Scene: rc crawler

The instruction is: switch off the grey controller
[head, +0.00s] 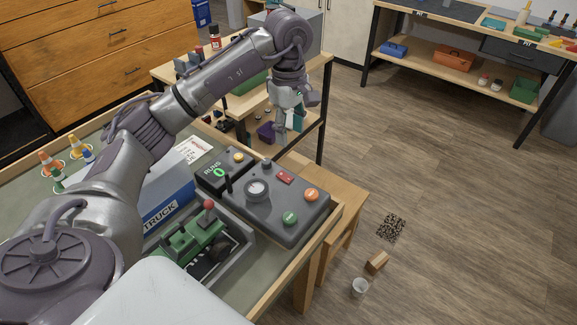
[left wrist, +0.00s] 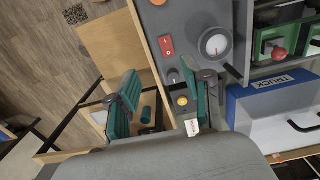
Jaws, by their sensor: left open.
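The grey controller (head: 268,225) is a flat box on the right end of the green-topped bench. It carries a red rocker switch (head: 285,177), a round white dial (head: 257,189), an orange button (head: 312,194), a green button (head: 290,217) and a small black knob (head: 267,163). In the left wrist view the red switch (left wrist: 166,46) lies beyond the fingertips, beside the dial (left wrist: 216,44). Its on or off position is too small to tell. My left gripper (head: 290,124) is open and empty, pointing down above the controller's back edge. The right gripper is not seen.
A dark counter box (head: 215,181) reading RUNS 0 stands left of the controller. A green crawler (head: 192,240) sits in a grey tray in front, near a blue TRUCK box (head: 165,208). Behind is a wooden shelf unit (head: 315,75). Floor to the right is mostly clear.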

